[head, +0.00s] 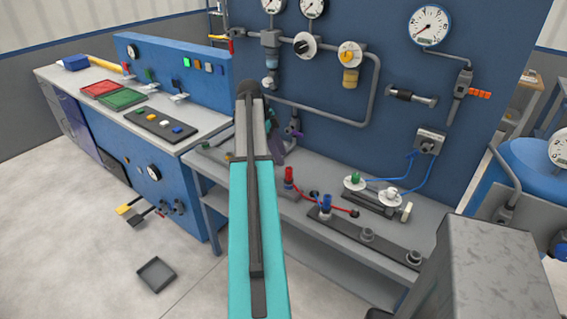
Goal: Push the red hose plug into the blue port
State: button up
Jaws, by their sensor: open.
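A red upright fitting (289,179), which looks like the red hose plug, stands on the grey bench just right of my teal arm. A thin red hose (339,208) lies on the bench to its right; I cannot tell exactly where its ends join. A blue upright fitting (327,204), which looks like the blue port, stands to the right and nearer the bench's front. My gripper (278,148) shows only in part behind my arm, above the bench and behind the red fitting. It is open, and nothing shows between its fingers, which are mostly hidden.
A dark plate with round grey sockets (367,235) runs along the bench front. A block with green and white knobs (375,197) and blue hoses stands behind it. A blue panel (340,85) with pipes and gauges rises at the back. A grey metal box (490,270) fills the lower right.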

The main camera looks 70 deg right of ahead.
jog(key=shift+b+v, duration=0.5)
jog(key=shift+v, duration=2.3)
jog(key=shift+w, duration=0.1)
